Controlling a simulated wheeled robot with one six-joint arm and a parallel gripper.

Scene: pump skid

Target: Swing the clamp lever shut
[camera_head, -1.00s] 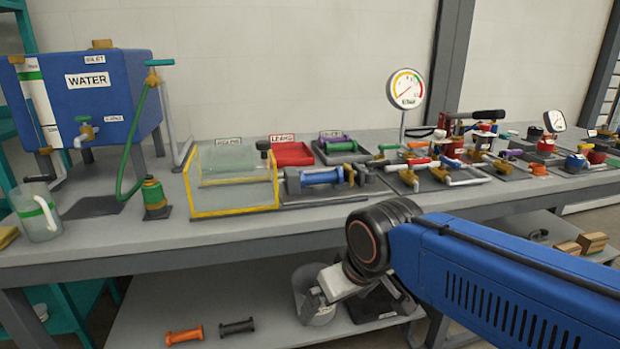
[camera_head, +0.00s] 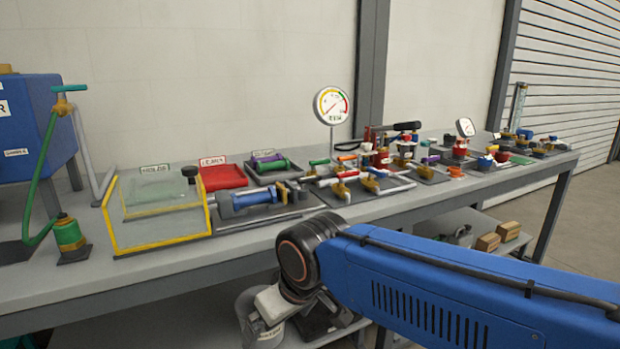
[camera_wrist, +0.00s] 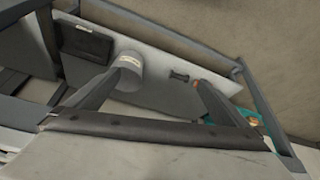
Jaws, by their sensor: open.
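A clamp fixture (camera_head: 225,206) with a blue cylinder (camera_head: 256,198) lying in it stands on the bench beside the yellow-framed clear box, in the head view. A dark round knob (camera_head: 190,172) shows just behind the fixture's left end; I cannot tell whether it belongs to the clamp lever. The lever's position is too small to make out. My gripper hangs in front of the bench, below its top and apart from the fixture. In the wrist view my gripper (camera_wrist: 157,77) has its two fingers spread wide with nothing between them. The fixture is not in the wrist view.
The yellow-framed clear box (camera_head: 159,247), a red tray (camera_head: 222,178) and a round gauge (camera_head: 332,104) are near the fixture. Several valves and pipes crowd the bench to the right. A grey bucket (camera_wrist: 130,72) stands on the lower shelf. The bench's front strip is clear.

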